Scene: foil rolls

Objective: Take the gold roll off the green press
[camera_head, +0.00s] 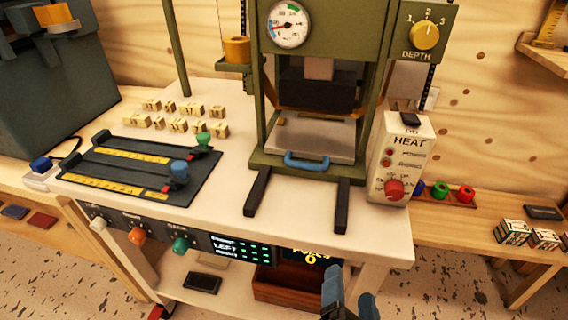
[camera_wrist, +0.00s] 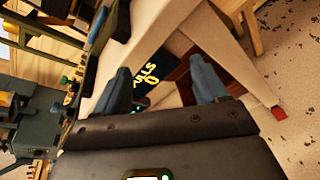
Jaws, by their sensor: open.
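The green press (camera_head: 268,120) stands upright on the white table in the head view. The gold roll (camera_head: 237,49) sits on a small green bracket at the press's upper left side. My gripper (camera_head: 348,288) is at the bottom of the head view, in front of the table's front edge, well below and to the right of the gold roll. Its two blue fingers are apart; in the wrist view my gripper (camera_wrist: 161,82) is open with nothing between the fingers. I cannot make out the gold roll in the wrist view.
A red-knobbed heat box (camera_head: 406,150) stands right of the press. A dark slider board (camera_head: 140,170) and several letter blocks (camera_head: 185,118) lie to its left. A blue-handled tray (camera_head: 307,160) is inside the press. A wooden box (camera_head: 290,295) is under the table.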

